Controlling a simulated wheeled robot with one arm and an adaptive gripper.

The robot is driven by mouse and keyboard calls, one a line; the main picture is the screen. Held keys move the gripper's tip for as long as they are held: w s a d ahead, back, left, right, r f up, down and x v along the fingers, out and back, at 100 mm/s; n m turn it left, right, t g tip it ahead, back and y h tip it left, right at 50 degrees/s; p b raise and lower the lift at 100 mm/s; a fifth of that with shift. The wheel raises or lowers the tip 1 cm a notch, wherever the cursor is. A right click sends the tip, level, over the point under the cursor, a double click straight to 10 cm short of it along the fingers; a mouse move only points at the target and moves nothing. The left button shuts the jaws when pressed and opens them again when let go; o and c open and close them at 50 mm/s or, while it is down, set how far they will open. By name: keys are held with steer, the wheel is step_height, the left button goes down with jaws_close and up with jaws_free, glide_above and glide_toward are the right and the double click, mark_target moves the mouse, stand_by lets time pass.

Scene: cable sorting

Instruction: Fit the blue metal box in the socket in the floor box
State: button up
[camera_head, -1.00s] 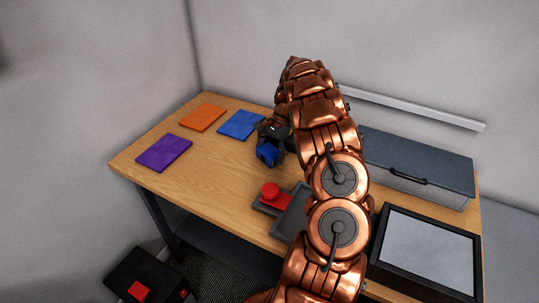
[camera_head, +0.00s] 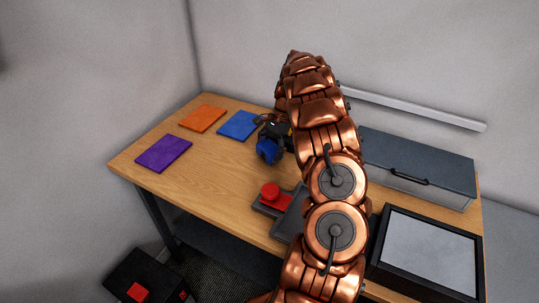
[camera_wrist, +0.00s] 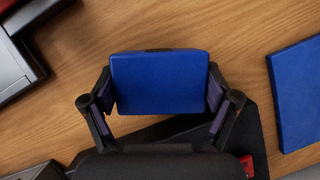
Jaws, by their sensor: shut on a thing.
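My gripper (camera_wrist: 161,92) is shut on the blue metal box (camera_wrist: 160,82), with one finger against each short side in the wrist view. In the head view, the blue metal box (camera_head: 267,151) hangs at my gripper (camera_head: 271,140), over the middle of the table; its height above the wood is hard to tell. The floor box (camera_head: 150,277) is a black box at the lower left, below the table's level, with a red square on it. I cannot make out its socket.
On the wooden table (camera_head: 215,180) lie flat orange (camera_head: 202,117), purple (camera_head: 164,153) and blue (camera_head: 238,125) pads. A grey case (camera_head: 415,165) and a black-framed panel (camera_head: 427,255) are at the right.

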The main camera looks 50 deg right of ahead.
mark_target(269, 147)
step_height(269, 147, up, 7)
steer(key=shift+f+b, duration=0.1)
steer(key=shift+b, duration=0.85)
steer(key=shift+r, duration=0.7)
steer(key=shift+s, duration=0.1)
